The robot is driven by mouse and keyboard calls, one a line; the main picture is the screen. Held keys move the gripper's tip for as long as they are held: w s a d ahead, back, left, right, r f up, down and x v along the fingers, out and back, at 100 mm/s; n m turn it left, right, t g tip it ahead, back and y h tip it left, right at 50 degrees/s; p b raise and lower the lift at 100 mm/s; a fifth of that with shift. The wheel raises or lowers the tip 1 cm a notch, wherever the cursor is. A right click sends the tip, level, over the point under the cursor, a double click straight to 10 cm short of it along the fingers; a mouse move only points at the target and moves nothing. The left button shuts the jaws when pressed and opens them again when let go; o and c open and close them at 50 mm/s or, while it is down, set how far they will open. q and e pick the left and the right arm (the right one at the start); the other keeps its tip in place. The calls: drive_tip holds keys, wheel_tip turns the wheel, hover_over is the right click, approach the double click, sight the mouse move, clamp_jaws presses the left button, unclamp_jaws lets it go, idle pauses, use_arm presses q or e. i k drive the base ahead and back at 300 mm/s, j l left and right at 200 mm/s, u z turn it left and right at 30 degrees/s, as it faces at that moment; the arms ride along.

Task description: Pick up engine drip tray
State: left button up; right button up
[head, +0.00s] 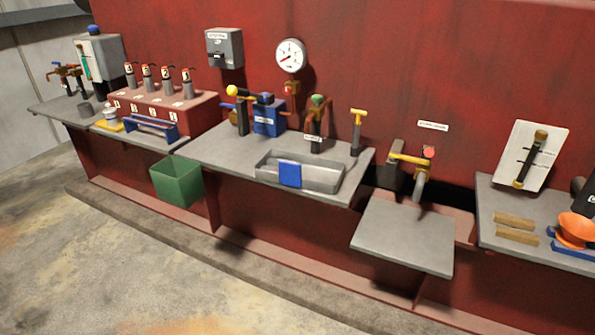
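A shallow grey metal tray (322,179), which looks like the drip tray, sits on the middle grey shelf (225,142) in the head view, near its front edge. A blue patch (290,174), perhaps a cloth, covers the middle of the tray's front. A paler grey shape lies inside beside it, too small to identify. Neither of my grippers shows in the head view.
Upright levers and valves (316,125) and a blue box (269,118) stand behind the tray. A green bin (177,181) is below left. A lower grey plate (405,238) juts out at right. The floor (120,265) in front is clear.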

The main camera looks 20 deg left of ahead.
sight(311, 173)
drive_tip(key=i+l+u, duration=0.1)
drive_tip(key=i+u, duration=0.35)
drive_tip(key=i, duration=0.7)
